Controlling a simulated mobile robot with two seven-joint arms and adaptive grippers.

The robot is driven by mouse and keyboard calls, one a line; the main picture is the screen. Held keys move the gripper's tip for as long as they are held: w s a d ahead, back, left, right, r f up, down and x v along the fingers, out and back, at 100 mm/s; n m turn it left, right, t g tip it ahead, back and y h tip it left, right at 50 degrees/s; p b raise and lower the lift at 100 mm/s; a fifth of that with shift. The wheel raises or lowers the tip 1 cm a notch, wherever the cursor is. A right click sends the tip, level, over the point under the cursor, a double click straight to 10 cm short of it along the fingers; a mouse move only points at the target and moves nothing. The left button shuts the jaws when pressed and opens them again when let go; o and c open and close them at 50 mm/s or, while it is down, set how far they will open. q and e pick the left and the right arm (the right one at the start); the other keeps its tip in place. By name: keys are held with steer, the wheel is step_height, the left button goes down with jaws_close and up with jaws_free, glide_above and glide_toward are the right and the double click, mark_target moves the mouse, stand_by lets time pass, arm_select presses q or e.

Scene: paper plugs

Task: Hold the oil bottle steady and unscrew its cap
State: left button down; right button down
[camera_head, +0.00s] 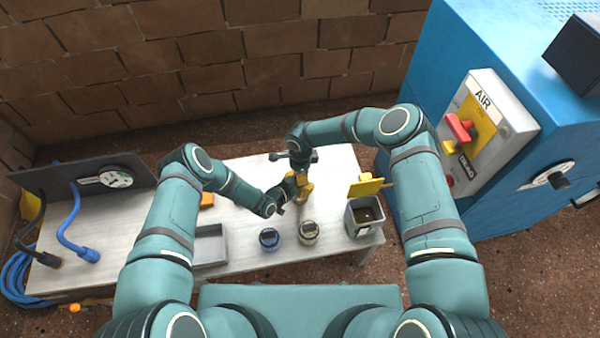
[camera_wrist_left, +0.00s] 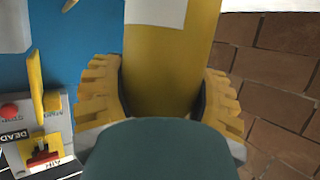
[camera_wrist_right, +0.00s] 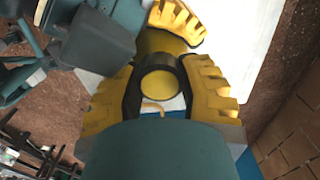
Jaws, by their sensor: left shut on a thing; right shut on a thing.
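The oil bottle (camera_head: 304,188) is yellow and stands towards the right half of the table, partly hidden by my grippers. In the left wrist view its yellow body (camera_wrist_left: 165,60) with a white label sits between the yellow fingers of my left gripper (camera_wrist_left: 163,95), which is shut on it. My right gripper (camera_head: 299,162) is above the left one, at the bottle's top. In the right wrist view its fingers are shut on the cap (camera_wrist_right: 160,86), a dark ring around a yellow disc. Whether the cap still sits on the neck is hidden.
A blue-sided jar (camera_head: 269,239) and a pale jar (camera_head: 308,233) stand in front of the bottle. A grey bin (camera_head: 352,225) is to the right, a grey tray (camera_head: 209,258) to the left. A dark gauge panel (camera_head: 85,183) stands far left; a blue machine (camera_head: 440,75) is right.

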steer(key=shift+s+a+f+n, duration=0.1)
steer(key=shift+s+a+n, duration=0.1)
steer(key=shift+n, duration=0.6)
steer(key=n, duration=0.2)
steer(key=shift+w+d+n, duration=0.15)
steer(key=shift+n, duration=0.15)
steer(key=n, duration=0.9)
steer(key=c, duration=0.6)
jaws_free()
